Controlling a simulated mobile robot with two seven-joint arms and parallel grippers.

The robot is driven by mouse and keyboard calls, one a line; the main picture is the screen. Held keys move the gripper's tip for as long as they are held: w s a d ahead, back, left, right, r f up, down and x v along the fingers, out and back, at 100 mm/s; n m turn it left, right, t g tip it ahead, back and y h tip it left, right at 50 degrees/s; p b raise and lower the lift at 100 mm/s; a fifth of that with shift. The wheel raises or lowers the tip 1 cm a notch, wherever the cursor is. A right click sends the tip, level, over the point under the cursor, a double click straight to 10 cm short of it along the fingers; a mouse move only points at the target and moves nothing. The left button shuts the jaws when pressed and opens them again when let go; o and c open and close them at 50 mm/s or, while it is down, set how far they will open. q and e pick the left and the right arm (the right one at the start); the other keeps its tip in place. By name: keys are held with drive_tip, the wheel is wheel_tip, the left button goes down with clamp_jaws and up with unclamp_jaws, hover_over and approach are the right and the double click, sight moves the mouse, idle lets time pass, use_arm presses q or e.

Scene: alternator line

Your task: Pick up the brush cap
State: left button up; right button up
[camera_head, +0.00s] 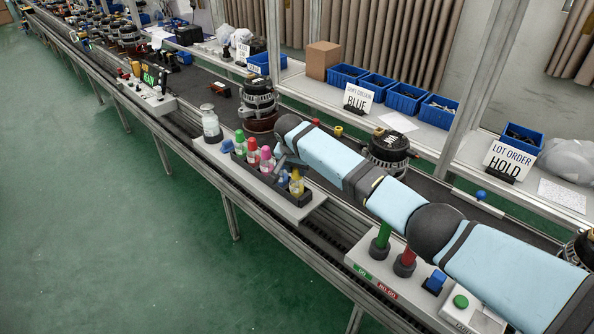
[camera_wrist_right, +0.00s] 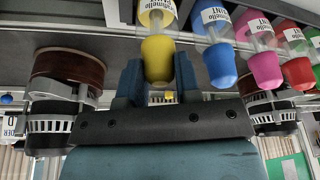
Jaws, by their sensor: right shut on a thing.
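A yellow paint bottle (camera_head: 297,186) stands at the near right end of a dark rack holding a row of coloured bottles. Its yellow brush cap (camera_wrist_right: 158,62) shows in the right wrist view, which looks upside down. My right gripper (camera_head: 290,166) is at this bottle; in the wrist view its two fingers (camera_wrist_right: 160,82) stand on either side of the yellow cap, shut on it. The labelled yellow bottle body (camera_wrist_right: 157,12) is in line with the cap; I cannot tell whether the cap is loose from it. My left gripper is not in view.
Blue (camera_wrist_right: 220,66), pink (camera_wrist_right: 265,72) and red (camera_wrist_right: 298,74) capped bottles stand close beside the yellow one. A glass jar (camera_head: 211,124) is beyond the rack. An alternator (camera_head: 388,150) sits behind my right arm. Green and red posts (camera_head: 381,238) stand to the right.

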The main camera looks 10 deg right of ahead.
wheel_tip(320, 180, up, 20)
idle(0.4)
drive_tip(key=shift+o, duration=0.5)
drive_tip(key=shift+p, duration=1)
